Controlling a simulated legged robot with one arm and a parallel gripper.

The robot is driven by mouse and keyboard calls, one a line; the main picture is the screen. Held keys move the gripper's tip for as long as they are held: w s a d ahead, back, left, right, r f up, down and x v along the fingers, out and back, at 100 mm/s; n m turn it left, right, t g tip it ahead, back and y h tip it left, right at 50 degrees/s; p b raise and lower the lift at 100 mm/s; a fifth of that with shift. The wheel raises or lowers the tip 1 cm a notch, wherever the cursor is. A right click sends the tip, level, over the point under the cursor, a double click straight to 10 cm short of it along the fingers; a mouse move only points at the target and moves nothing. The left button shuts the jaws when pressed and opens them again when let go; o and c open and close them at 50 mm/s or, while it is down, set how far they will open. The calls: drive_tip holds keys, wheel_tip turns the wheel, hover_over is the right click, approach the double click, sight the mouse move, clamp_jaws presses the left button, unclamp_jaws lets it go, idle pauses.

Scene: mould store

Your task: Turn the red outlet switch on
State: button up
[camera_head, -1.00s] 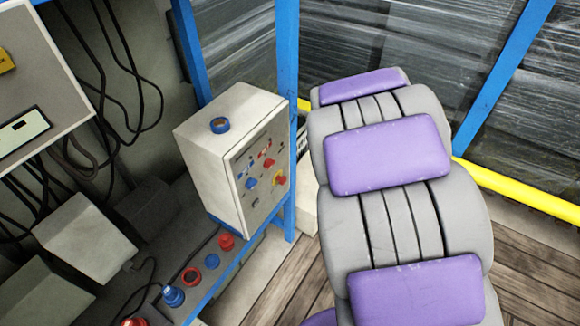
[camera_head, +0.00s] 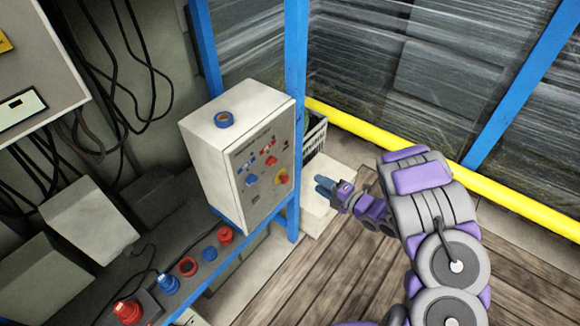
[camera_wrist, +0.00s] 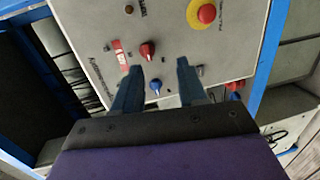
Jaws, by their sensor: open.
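A pale control box (camera_head: 215,165) stands on a blue-edged bench. I cannot read which label marks the outlet. My gripper (camera_head: 324,185) is to the right of the box, apart from its panel. In the wrist view my gripper (camera_wrist: 160,68) is open and empty, facing the panel. The red knob (camera_wrist: 147,50) appears just beyond the left fingertip, with the blue knob (camera_wrist: 155,86) between the fingers. The knob's setting is unclear.
A blue post (camera_head: 296,90) stands right beside the box. A dark crate (camera_head: 312,130) sits behind the post. A yellow rail (camera_head: 400,145) runs behind my arm. Wooden floor is clear in front.

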drive_tip(key=s+y, duration=0.1)
drive_tip(key=s, duration=0.1)
drive_tip(key=y+b, duration=0.1)
approach(274, 164)
drive_tip(key=shift+n, duration=0.4)
drive_tip(key=x, duration=0.8)
drive_tip(key=shift+w+a+f, duration=0.1)
drive_tip(key=shift+w+a, duration=0.1)
drive_tip(key=shift+d, duration=0.1)
drive_tip(key=shift+c, duration=0.5)
drive_tip(key=shift+s, duration=0.1)
clamp_jaws()
